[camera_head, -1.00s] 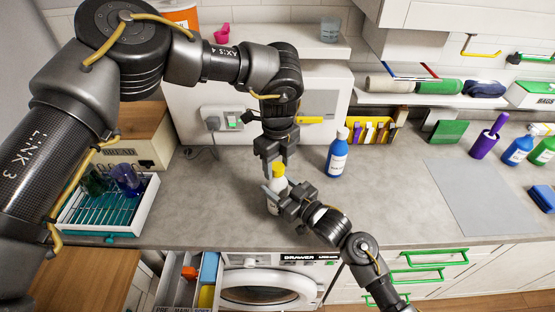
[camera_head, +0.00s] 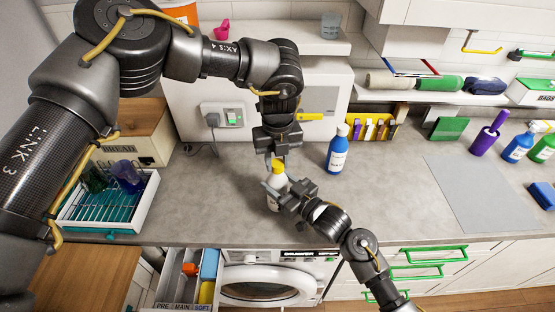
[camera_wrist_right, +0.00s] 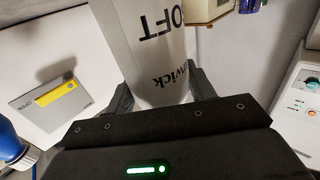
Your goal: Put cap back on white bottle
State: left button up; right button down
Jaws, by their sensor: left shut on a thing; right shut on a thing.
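The white bottle (camera_head: 273,204) stands on the grey worktop near its front edge. My right gripper (camera_head: 283,192) is shut on its body from the front right. The right wrist view shows the bottle's lettered side (camera_wrist_right: 150,50) between the two fingers. The yellow cap (camera_head: 278,167) is at the top of the bottle. My left gripper (camera_head: 274,163) points down from above and is shut on the cap, partly covering it. Whether the cap is seated or only resting on the neck I cannot tell. The cap is outside the right wrist view.
A blue bottle (camera_head: 337,150) stands to the right behind the grippers. A white tray with a teal rack (camera_head: 107,205) is at the left. An open drawer (camera_head: 188,280) and the washing machine (camera_head: 270,285) are below the front edge.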

pick_arm(q)
jog(key=shift+m, duration=1)
jog(key=o, duration=1.1)
jog(key=shift+o, duration=0.2)
jog(key=shift+r, duration=0.1)
notch_tip(320, 180, up, 12)
pick_arm(e)
jog(key=shift+c, duration=2.3)
grip_release()
